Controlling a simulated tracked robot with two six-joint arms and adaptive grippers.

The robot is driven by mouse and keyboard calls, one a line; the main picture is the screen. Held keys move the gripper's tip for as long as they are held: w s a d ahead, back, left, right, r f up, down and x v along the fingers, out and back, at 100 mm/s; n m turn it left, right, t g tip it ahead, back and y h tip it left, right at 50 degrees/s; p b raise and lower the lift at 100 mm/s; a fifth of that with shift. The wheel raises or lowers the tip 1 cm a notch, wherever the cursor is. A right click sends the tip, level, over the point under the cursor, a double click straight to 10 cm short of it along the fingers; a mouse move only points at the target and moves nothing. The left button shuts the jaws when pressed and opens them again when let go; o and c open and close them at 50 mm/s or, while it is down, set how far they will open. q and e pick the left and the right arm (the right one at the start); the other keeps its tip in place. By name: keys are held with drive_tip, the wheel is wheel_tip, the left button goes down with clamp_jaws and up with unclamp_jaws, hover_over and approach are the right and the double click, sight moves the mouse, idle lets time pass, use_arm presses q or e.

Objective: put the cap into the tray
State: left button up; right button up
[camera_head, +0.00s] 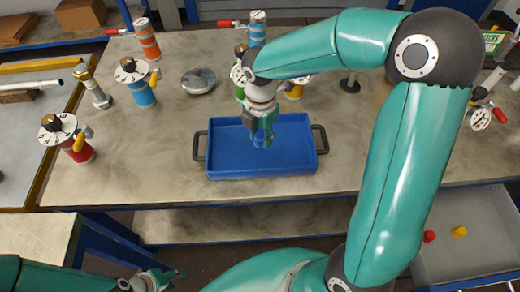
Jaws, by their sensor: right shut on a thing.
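The blue tray (225,170) lies on the grey workbench, with a dark handle at each end. My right gripper (263,138) reaches down over the middle of the tray. It is shut on the cap (261,142), a small blue piece mostly hidden by the fingers and hard to tell from the tray floor. I cannot tell whether the cap touches the tray floor. My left gripper (165,280) is low at the bottom edge, in front of the bench and away from the tray. Its finger opening is not clear.
Flanged vessels with gauges and valves stand on the bench: red (75,140), blue (138,85) and orange (147,38). A round metal lid (198,80) lies behind the tray. An open drawer (470,235) at right holds a red and a yellow piece.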

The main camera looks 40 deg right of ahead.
sight(261, 136)
wheel_tip(261, 136, down, 7)
drive_tip(key=shift+f, duration=0.15)
drive_tip(key=shift+s, duration=0.1)
idle(0.3)
drive_tip(key=o, duration=0.9)
drive_tip(key=shift+b, duration=0.3)
drive_tip(key=shift+c, duration=0.2)
wheel_tip(261, 136, up, 12)
drive_tip(key=shift+r+p, duration=0.1)
drive_tip(key=shift+p, duration=0.4)
